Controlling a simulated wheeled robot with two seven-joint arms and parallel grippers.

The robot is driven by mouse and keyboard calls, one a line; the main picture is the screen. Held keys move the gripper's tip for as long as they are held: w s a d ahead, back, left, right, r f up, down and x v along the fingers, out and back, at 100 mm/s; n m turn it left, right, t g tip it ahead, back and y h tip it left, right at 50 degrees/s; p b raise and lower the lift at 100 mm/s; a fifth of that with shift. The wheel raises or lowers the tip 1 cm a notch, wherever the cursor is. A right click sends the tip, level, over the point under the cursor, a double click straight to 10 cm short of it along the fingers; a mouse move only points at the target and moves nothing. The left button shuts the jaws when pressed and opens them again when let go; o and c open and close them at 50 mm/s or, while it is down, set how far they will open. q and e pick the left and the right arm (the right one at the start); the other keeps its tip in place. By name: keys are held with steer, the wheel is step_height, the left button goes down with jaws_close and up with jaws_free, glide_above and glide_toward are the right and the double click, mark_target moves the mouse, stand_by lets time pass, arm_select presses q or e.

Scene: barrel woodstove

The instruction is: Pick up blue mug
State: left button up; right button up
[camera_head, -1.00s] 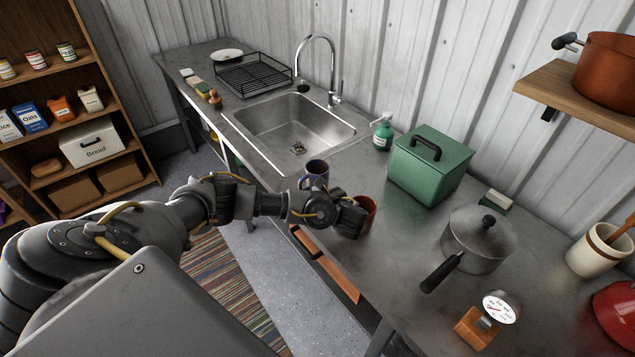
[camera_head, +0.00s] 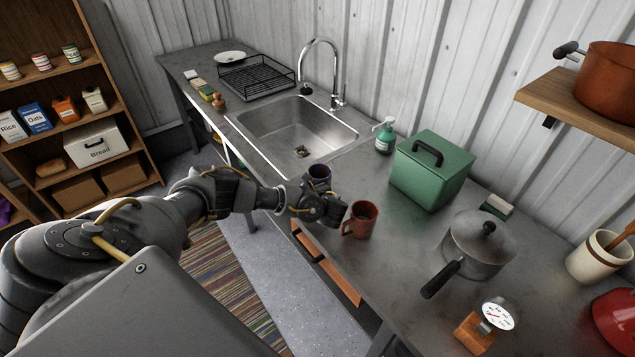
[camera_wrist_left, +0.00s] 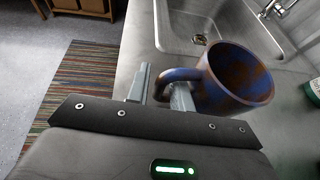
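The blue mug (camera_head: 319,172), with rusty brown patches, stands on the metal counter by the sink's near right corner; my left gripper partly hides it in the head view. In the left wrist view the mug (camera_wrist_left: 238,75) is close, on the right, its handle pointing toward the fingers. My left gripper (camera_wrist_left: 161,90) is open, its two fingers apart with the handle at the gap; the right finger overlaps the handle's lower part. I cannot tell whether they touch. My right gripper is in neither view.
A red-brown mug (camera_head: 360,221) stands just right of my left gripper. A green box (camera_head: 430,170), a soap bottle (camera_head: 384,137) and a lidded pot (camera_head: 478,246) stand farther right. The sink (camera_head: 292,130) lies behind the blue mug. An orange-brown drawer front (camera_head: 327,262) is below the counter edge.

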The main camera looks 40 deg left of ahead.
arm_select(q)
steer(key=shift+c, duration=0.2)
jaws_close()
steer(key=shift+r, duration=0.15)
